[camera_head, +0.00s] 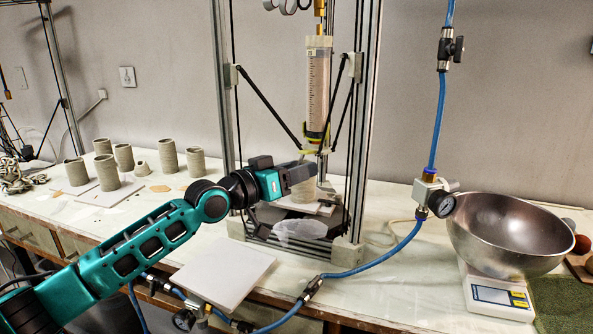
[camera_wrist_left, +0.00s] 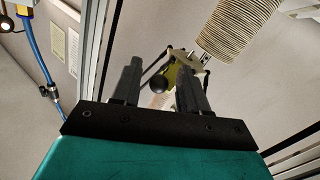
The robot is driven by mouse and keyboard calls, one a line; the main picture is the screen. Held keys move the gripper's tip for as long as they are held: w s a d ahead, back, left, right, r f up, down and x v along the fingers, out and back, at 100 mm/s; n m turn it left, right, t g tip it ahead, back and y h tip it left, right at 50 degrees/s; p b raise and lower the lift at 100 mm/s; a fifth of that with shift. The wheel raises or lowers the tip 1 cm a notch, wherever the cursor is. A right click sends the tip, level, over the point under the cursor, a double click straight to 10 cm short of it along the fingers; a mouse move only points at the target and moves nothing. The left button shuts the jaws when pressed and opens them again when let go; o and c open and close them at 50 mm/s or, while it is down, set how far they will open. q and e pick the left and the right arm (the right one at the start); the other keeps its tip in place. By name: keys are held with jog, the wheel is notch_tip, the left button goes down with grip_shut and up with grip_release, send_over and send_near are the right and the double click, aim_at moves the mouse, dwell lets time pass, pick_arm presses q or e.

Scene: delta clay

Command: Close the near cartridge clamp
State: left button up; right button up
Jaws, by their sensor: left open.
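The clear cartridge (camera_head: 318,85), filled with brownish clay, hangs upright inside the printer frame. A yellow-green part (camera_head: 309,152) shows at its lower end, just above my left gripper. My left gripper (camera_head: 312,170) reaches in from the left, below the cartridge and in front of a clay pot. In the left wrist view my left gripper (camera_wrist_left: 158,76) is open. A black ball knob (camera_wrist_left: 158,85) appears between its fingers, with a yellow clamp part (camera_wrist_left: 171,74) behind it. I cannot tell whether the fingers touch the knob or how far the clamp is closed. My right gripper is not in view.
A ribbed clay pot (camera_wrist_left: 237,28) is close by in the left wrist view. Frame posts (camera_head: 362,120) and thin black rods surround the gripper. A blue hose (camera_head: 372,262), a steel bowl (camera_head: 510,232) on a scale and several clay cylinders (camera_head: 168,156) stand around.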

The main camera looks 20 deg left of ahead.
pick_arm(q)
jog(key=shift+c, duration=0.4)
grip_shut()
jog(key=shift+r, duration=0.1)
